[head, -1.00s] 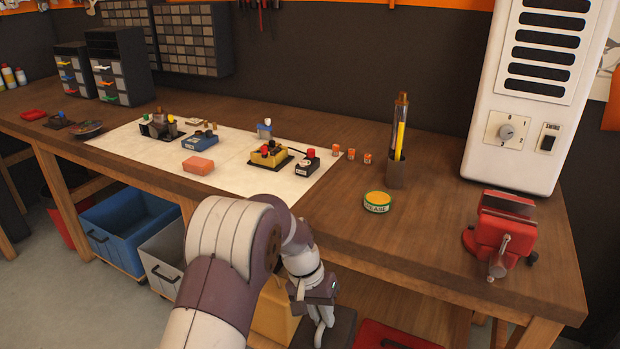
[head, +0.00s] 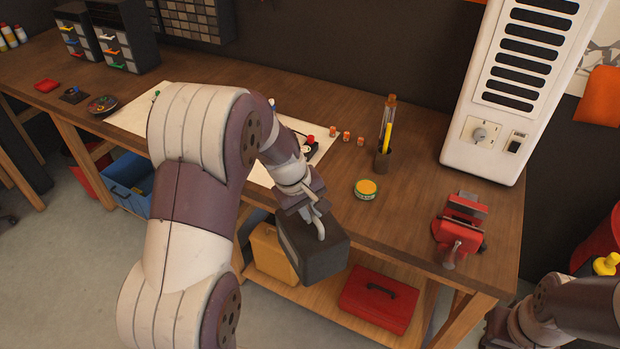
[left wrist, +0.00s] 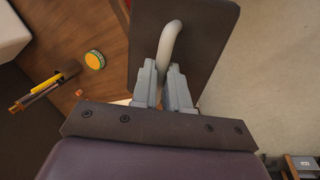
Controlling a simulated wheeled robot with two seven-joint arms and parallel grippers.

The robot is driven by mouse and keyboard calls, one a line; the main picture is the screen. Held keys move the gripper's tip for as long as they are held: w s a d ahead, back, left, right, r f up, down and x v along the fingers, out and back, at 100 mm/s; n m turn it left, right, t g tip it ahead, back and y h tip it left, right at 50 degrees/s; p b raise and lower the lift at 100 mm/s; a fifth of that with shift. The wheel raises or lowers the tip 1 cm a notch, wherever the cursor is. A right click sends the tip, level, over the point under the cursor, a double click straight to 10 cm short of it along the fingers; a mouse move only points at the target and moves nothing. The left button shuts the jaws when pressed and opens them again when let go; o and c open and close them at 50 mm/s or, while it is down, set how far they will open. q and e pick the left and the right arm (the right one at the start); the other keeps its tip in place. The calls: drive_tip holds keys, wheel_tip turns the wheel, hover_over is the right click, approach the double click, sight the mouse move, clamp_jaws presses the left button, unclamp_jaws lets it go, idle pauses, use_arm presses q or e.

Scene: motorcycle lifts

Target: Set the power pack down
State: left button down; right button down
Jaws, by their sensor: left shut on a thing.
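The power pack (head: 316,254) is a dark grey box with a pale curved handle on top. My left gripper (head: 312,220) is shut on that handle and holds the pack at the front edge of the workbench, beside the lower shelf in the picture. In the left wrist view the two fingers (left wrist: 165,88) close around the handle (left wrist: 171,42), with the pack's dark top (left wrist: 205,40) behind it. Whether the pack touches anything below cannot be told. My right arm shows at the lower right, but its gripper is not in view.
The wooden workbench (head: 400,215) has free room around the grease tin (head: 366,190), between the pencil holder (head: 382,160) and the red vise (head: 460,228). A white mat with parts lies left, partly behind my arm. A red toolbox (head: 378,300) and yellow case (head: 272,255) sit below.

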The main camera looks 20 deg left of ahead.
use_arm(q)
drive_tip(key=shift+a+r+n, duration=0.1)
drive_tip(key=shift+r+n, duration=0.4)
drive_tip(key=shift+r, duration=0.3)
drive_tip(key=n, duration=0.1)
drive_tip(key=n+y, duration=0.1)
drive_tip(key=shift+a+f+n+t, duration=0.2)
drive_tip(key=shift+n+t, duration=0.1)
drive_tip(key=shift+w+a+n+y, duration=0.1)
drive_tip(key=shift+w+n+y, duration=0.1)
drive_tip(key=shift+n, duration=0.45)
drive_tip(key=shift+w+a+n+y, duration=0.1)
drive_tip(key=shift+n+y, duration=0.1)
drive_tip(key=shift+n, duration=0.75)
